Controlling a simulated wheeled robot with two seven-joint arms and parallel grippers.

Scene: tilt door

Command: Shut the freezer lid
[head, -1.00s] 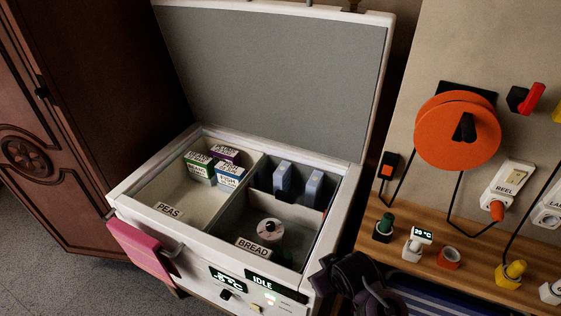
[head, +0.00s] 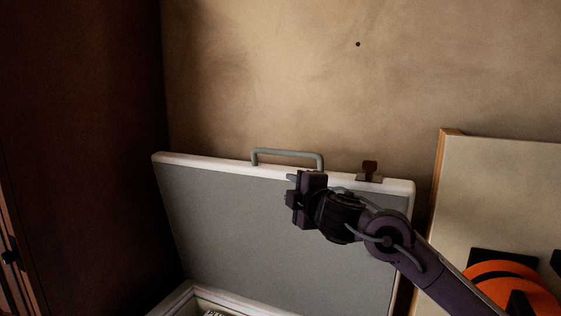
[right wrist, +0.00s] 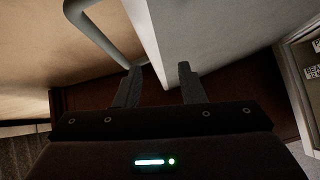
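The freezer lid (head: 235,220) stands open and upright, its grey inner panel towards me and its white rim on top. A grey bar handle (head: 290,153) rises from its top edge. My right gripper (head: 290,188) is open in front of the lid's upper part, just below the handle. In the right wrist view its two fingers (right wrist: 158,86) are spread, with the lid's edge (right wrist: 145,40) running between or just beyond them; contact cannot be told. The handle (right wrist: 92,30) lies left of the fingers there. My left gripper is out of view.
The freezer body's rim (head: 180,300) shows at the bottom. A latch-like brown piece (head: 370,170) sits on the lid's top right. A dark wooden cabinet (head: 80,150) stands left, and a board with an orange reel (head: 505,285) stands right. Bare wall lies behind.

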